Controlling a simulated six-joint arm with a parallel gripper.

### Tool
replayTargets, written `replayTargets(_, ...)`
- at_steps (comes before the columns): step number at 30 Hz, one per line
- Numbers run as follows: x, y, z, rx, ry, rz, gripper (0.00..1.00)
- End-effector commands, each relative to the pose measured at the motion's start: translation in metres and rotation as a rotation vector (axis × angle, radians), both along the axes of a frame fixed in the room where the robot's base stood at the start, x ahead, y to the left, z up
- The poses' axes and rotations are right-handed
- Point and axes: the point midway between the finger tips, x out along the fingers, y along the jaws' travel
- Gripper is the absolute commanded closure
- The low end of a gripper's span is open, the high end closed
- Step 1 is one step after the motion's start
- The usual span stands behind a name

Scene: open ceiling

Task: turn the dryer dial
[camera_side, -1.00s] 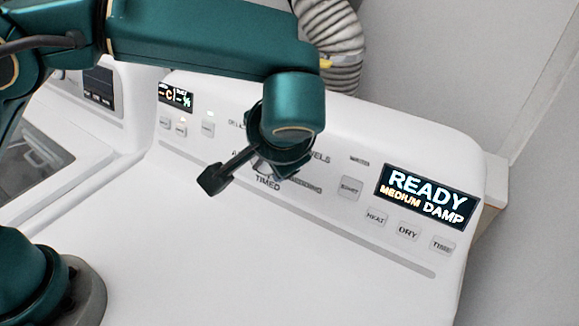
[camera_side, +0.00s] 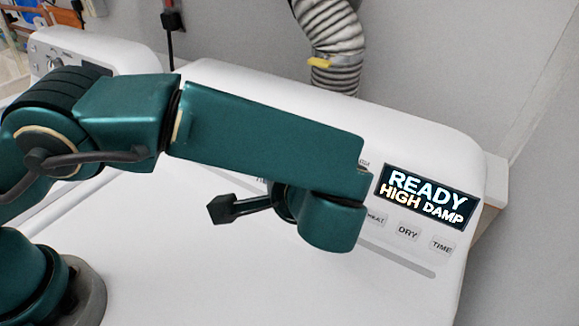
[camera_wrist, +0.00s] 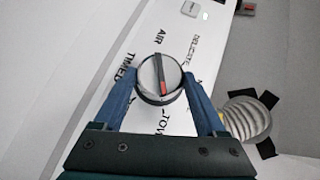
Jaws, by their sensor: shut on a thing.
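The dryer dial (camera_wrist: 151,80) is a round silver-grey knob with a dark bar across it and a red mark at one end. It sits on the white panel, with labels such as AIR, TIMED and DELICATE around it in the wrist view. My gripper (camera_wrist: 160,77) has its two blue fingers on opposite sides of the dial, shut on it. In the side view my arm hides the dial and the fingertips. The dryer's display (camera_side: 428,197) reads READY, HIGH DAMP.
Buttons DRY (camera_side: 408,231) and TIME (camera_side: 442,246) lie below the display, close to my wrist. A ribbed grey hose (camera_side: 333,45) rises behind the dryer (camera_side: 230,285). The dryer's white top is clear in front.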

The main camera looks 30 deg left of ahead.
Motion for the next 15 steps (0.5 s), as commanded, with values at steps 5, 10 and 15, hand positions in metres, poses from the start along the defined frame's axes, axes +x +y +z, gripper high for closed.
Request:
replayTargets(5,0.0007,-0.0017,0.0009,0.000,-0.002,-0.008,0.82)
replayTargets(10,0.0008,-0.0018,0.0009,0.000,-0.002,-0.008,0.82)
replayTargets(15,0.0006,-0.0014,0.0006,0.001,-0.002,-0.006,0.00)
